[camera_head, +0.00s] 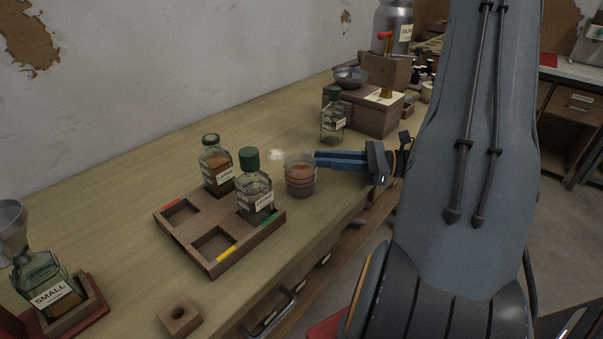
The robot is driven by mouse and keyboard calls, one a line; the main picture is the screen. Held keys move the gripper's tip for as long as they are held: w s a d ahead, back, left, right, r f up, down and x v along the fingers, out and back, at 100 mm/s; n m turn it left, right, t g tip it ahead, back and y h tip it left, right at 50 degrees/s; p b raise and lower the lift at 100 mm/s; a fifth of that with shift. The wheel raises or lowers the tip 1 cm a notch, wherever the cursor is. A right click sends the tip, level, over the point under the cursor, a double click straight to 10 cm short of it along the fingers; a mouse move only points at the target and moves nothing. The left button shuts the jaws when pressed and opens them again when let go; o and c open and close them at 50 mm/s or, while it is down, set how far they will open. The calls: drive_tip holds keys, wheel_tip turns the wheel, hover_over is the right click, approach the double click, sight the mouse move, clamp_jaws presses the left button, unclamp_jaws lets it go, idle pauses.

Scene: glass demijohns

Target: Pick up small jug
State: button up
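A small clear glass jug (300,177) with brown liquid and ring lines stands upright on the wooden bench, just right of the wooden tray. My gripper (318,159) reaches in from the right, its blue fingers level and pointing left at the jug's upper right side. The fingertips meet the jug's edge in the picture; whether they touch it or go around it I cannot tell. The gap between the fingers is not clear from this angle. A squat glass bottle labelled SMALL (47,287) sits in a red-based stand at the lower left, with a metal funnel (12,223) above it.
The compartmented tray (190,235) holds a brown-filled bottle (216,168) and a green-capped bottle (255,191). Another green-capped bottle (333,122) stands behind the jug, near a wooden box (371,118). A wooden block with a hole (180,317) lies at the front edge.

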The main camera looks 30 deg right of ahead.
sight(308, 157)
drive_tip(key=shift+x, duration=2.4)
clamp_jaws()
drive_tip(key=shift+r, duration=0.15)
